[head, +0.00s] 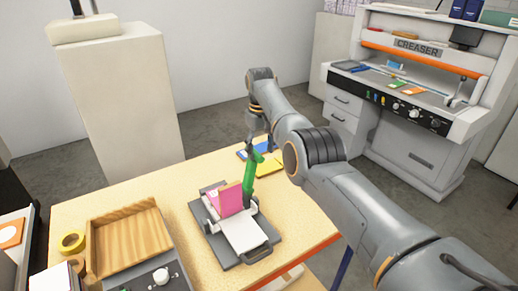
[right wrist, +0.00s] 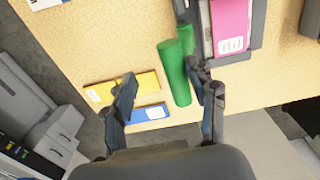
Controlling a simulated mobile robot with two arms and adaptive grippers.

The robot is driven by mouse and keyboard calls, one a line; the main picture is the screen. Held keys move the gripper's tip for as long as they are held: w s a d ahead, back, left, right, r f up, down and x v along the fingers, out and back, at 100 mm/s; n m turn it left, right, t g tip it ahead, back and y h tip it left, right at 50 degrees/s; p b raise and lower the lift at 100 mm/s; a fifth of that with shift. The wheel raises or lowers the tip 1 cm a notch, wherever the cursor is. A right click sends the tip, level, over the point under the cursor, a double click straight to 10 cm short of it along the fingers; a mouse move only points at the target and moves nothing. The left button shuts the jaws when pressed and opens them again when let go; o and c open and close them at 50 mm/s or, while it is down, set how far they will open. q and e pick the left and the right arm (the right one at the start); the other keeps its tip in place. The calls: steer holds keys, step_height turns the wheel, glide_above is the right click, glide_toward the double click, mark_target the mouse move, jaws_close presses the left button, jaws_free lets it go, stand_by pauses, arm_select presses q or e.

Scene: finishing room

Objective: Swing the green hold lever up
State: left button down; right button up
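The green hold lever (head: 249,178) stands upright with a slight tilt at the right side of a grey clamp device (head: 241,263) on the table. A pink card (head: 230,199) stands in the device. My right gripper (head: 260,140) is at the lever's upper end. In the right wrist view the lever (right wrist: 174,73) shows between the open fingers of the gripper (right wrist: 162,78), nearer to the right finger. I cannot tell whether that finger touches it. The fingers are wide apart and hold nothing. My left gripper is not in view.
Yellow (head: 270,166) and blue (head: 243,153) card packs lie behind the lever, close to the right gripper. A wooden tray (head: 96,228) and a yellow tape roll (head: 71,241) are at the table's left. A creaser machine (head: 420,110) stands at the back right.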

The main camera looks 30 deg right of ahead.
steer(key=shift+d+f, duration=0.1)
steer(key=shift+d, duration=0.1)
stand_by(0.5)
step_height(320, 180, up, 8)
steer(key=shift+a+f, duration=0.2)
steer(key=shift+a, duration=0.1)
stand_by(0.5)
